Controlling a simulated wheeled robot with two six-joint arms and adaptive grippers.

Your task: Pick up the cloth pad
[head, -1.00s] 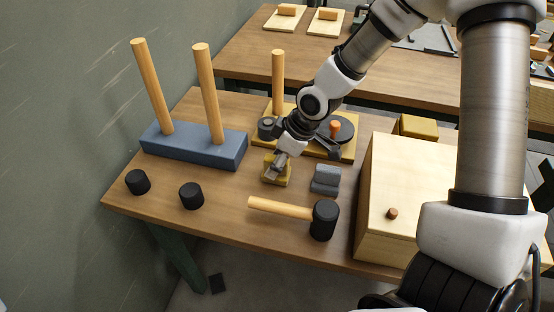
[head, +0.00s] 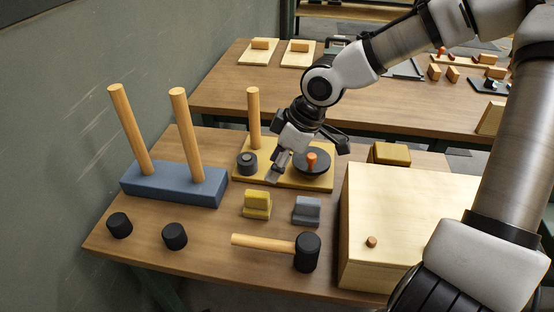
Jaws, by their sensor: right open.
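A yellow ridged block (head: 257,204) and a grey ridged block (head: 307,210) stand side by side on the near table. A mustard-yellow pad-like block (head: 391,153) lies behind the pale wooden box. I cannot tell for certain which of these is the cloth pad. My right gripper (head: 278,169) is open and empty. It is over the front of the yellow board, behind and above the yellow ridged block and apart from it. My left gripper is not in view.
A blue base with two wooden posts (head: 174,183) stands left. The yellow board (head: 316,181) carries a post, a dark cylinder and a dark disc with an orange knob. A mallet (head: 306,252), black caps (head: 174,236) and the wooden box (head: 410,200) are nearer.

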